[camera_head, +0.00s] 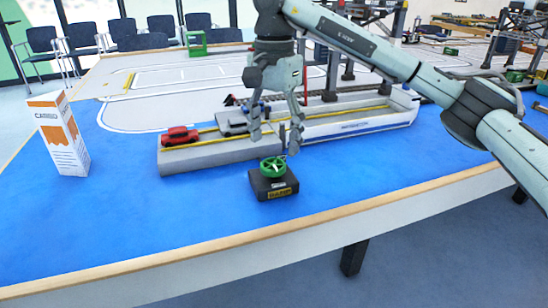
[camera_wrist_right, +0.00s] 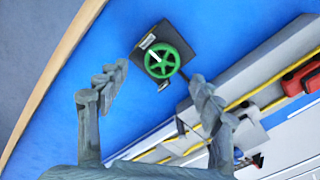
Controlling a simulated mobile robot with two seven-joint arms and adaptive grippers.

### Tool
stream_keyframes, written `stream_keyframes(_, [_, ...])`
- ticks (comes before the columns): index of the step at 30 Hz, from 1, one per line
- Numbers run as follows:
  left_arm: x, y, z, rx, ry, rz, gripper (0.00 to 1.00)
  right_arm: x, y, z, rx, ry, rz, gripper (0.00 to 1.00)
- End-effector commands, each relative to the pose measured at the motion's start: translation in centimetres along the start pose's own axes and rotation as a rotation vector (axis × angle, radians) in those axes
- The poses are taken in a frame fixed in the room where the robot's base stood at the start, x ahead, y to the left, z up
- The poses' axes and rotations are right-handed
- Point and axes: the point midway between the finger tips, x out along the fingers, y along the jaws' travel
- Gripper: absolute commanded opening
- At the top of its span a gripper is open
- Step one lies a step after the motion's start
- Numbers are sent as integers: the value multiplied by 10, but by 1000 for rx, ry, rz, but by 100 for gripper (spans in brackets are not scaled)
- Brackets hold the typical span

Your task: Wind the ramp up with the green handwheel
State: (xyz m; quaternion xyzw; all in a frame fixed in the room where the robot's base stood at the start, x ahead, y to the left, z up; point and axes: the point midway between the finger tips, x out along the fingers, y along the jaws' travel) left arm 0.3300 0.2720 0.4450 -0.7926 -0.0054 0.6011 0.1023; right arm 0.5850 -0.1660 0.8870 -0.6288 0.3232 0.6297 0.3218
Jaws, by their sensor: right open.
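In the right wrist view the green handwheel (camera_wrist_right: 162,60) shows just beyond the fingertips. My right gripper (camera_head: 275,140) is open and empty, pointing down above and slightly behind the wheel, apart from it. Its spread fingers (camera_wrist_right: 160,80) also show in the wrist view. Behind it, a grey slab with yellow lines (camera_head: 205,157) meets a white trough-like vessel (camera_head: 350,127). The ramp between them is partly hidden by my gripper; its tilt is unclear.
A white and orange carton (camera_head: 63,140) stands at the left. Gantry cranes stand behind at the right. The blue mat (camera_head: 150,215) in front and left of the box is clear.

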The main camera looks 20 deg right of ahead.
Motion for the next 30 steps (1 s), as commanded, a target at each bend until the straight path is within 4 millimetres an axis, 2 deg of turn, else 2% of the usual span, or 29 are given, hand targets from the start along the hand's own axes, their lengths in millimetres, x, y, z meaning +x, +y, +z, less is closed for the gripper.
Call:
stream_keyframes(3, [0,0,0,0,1,1,0,21,1,0,1,-1,2,66])
stream_keyframes(9, [6,1,5,-1,-13,4,0,46,1,0,1,0,1,66])
stream_keyframes(20, [6,8,5,-6,-11,14,0,52,0,0,0,1,-1,66])
stream_keyframes(30, [5,5,2,-5,-5,11,0,52,0,0,1,1,0,25])
